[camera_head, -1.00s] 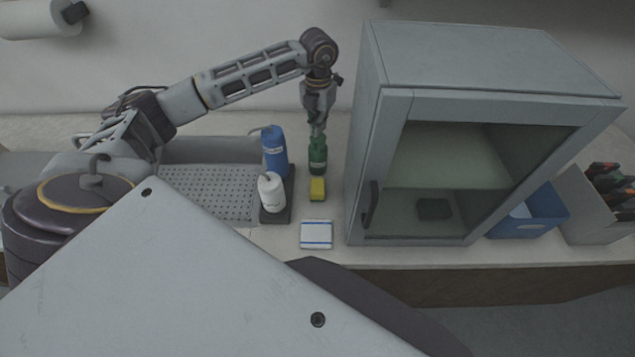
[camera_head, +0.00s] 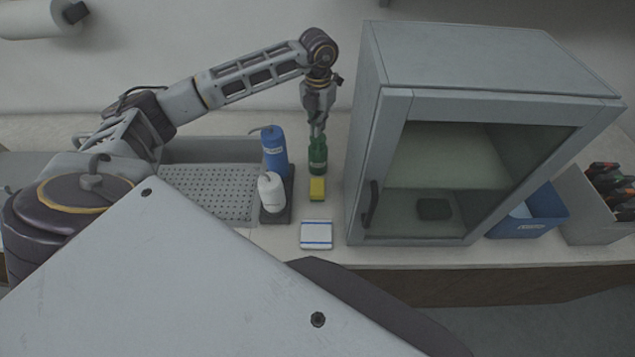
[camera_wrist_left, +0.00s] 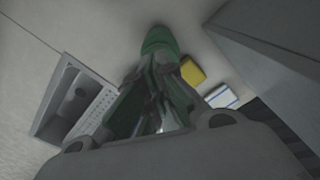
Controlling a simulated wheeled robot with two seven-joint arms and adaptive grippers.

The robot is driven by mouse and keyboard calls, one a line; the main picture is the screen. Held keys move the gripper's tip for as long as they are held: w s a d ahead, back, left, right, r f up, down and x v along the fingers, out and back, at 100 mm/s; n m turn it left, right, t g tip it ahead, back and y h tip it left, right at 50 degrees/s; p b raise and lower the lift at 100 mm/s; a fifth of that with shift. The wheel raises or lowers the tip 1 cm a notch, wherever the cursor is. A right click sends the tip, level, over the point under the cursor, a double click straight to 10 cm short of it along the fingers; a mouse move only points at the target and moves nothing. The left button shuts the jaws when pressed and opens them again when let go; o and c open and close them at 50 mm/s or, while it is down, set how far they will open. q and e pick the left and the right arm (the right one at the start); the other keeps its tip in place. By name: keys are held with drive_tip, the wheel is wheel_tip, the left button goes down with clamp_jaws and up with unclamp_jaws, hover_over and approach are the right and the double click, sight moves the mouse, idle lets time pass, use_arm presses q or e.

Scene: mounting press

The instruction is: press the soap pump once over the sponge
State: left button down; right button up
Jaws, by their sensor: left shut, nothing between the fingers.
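A green soap bottle (camera_head: 317,156) stands on the counter just left of the grey cabinet. Its pump head is hidden by my gripper. A small yellow sponge (camera_head: 317,189) lies directly in front of the bottle. My left gripper (camera_head: 317,128) points down over the top of the green bottle, shut and empty. I cannot tell whether its fingertips touch the pump. In the left wrist view the green bottle (camera_wrist_left: 158,40) shows beyond the fingers, with the sponge (camera_wrist_left: 192,71) to its right. My right gripper is not in view.
Left of the sponge, a blue bottle (camera_head: 275,153) and a white bottle (camera_head: 271,192) stand on a dark tray (camera_head: 277,218). A white cloth with blue stripes (camera_head: 316,234) lies in front. The cabinet (camera_head: 395,170) blocks the right side. A sink with a perforated drainer (camera_head: 208,190) is at left.

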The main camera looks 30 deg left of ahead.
use_arm(q)
drive_tip(key=shift+f+b, duration=1.15)
drive_tip(key=shift+f, duration=0.55)
drive_tip(key=shift+r, duration=0.2)
drive_tip(key=shift+r+p, duration=0.9)
drive_tip(key=shift+r, duration=0.6)
drive_tip(key=shift+r+p, duration=1.6)
drive_tip(key=shift+r, duration=1.4)
drive_tip(key=shift+f, duration=0.1)
